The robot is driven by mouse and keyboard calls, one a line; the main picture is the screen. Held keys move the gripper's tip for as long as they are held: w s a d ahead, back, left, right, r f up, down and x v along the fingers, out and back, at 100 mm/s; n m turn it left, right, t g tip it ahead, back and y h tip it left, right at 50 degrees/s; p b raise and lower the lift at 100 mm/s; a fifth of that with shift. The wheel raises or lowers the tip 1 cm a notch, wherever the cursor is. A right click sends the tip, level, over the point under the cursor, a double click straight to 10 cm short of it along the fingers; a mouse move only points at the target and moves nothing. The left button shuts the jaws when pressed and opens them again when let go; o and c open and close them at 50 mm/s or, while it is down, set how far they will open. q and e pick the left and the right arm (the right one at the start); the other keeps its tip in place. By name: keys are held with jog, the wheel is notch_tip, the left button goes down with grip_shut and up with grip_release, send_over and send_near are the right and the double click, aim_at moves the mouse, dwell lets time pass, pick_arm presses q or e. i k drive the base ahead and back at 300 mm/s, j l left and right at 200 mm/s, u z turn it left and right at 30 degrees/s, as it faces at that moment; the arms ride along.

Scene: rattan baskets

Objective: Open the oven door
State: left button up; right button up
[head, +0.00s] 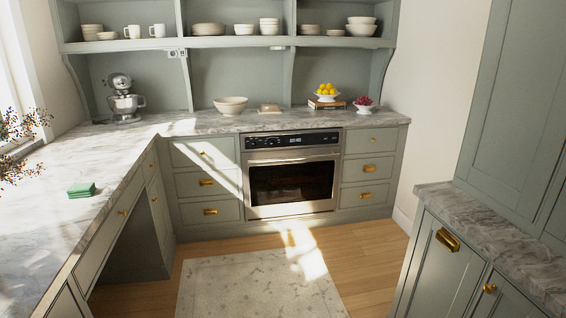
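The oven (291,174) is built into the cabinets at the back of the kitchen, below the marble counter. Its door has a dark glass window (290,184) in a steel frame and looks closed. A horizontal steel handle (292,160) runs along the top of the door, below the black control panel (291,141). Neither of my grippers shows in the head view, so both are apart from the oven as far as I can see.
A pale rug (260,287) lies on the wooden floor (363,250) in front of the oven, with open floor around it. Marble counters flank the aisle on the left (60,215) and right (490,225). Drawers with brass handles (369,168) sit beside the oven.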

aim_at(252, 162)
jog(key=i, duration=1.95)
